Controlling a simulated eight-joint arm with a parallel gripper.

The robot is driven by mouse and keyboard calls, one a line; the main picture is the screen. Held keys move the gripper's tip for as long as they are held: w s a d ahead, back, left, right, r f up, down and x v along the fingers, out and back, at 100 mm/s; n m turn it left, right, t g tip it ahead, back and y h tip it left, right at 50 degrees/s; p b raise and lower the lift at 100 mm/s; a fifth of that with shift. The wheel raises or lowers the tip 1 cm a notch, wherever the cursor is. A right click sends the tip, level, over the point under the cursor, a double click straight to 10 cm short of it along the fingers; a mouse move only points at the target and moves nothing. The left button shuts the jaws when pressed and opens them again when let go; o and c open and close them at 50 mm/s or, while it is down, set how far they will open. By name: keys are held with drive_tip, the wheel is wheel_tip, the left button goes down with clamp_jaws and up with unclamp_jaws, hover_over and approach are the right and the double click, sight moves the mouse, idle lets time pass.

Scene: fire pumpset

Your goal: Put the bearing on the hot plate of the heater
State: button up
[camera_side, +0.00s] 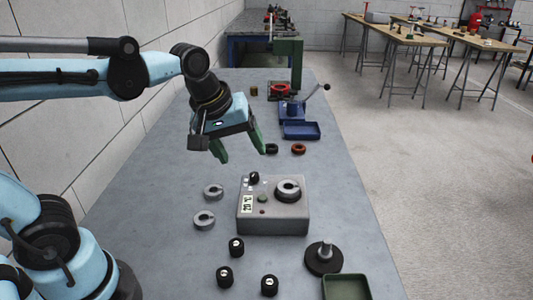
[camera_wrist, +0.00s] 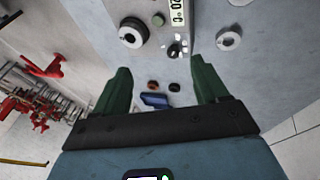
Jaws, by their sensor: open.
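The heater (camera_side: 272,212) is a grey box with a display and a black knob; it also shows at the top of the wrist view (camera_wrist: 178,62). Its round hot plate (camera_side: 288,190), dark with a light rim, is on top at the right; I cannot tell whether a ring lies on it. Two grey metal rings, one farther (camera_side: 213,191) and one nearer (camera_side: 204,220), lie flat left of the heater. A dark ring (camera_side: 272,149) and a red-brown ring (camera_side: 298,149) lie beyond it. Which ring is the bearing is unclear. My gripper (camera_side: 242,156) is open and empty, above the bench beyond the heater.
Several black cylinders (camera_side: 236,248) stand in front of the heater. A black disc with a metal post (camera_side: 324,259) and a green tray (camera_side: 346,288) are at the near right. A blue tray (camera_side: 300,130) and a lever tool (camera_side: 292,110) stand farther back. The bench's left side is clear.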

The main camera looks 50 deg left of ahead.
drive_tip(key=s+a+f+m+t, duration=0.1)
drive_tip(key=s+f+m, duration=0.3)
drive_tip(key=m, duration=0.5)
drive_tip(key=shift+s+a+t, duration=0.25)
drive_tip(key=shift+a+t, duration=0.05)
drive_tip(key=shift+t, duration=0.4)
drive_tip(key=shift+c, duration=0.3)
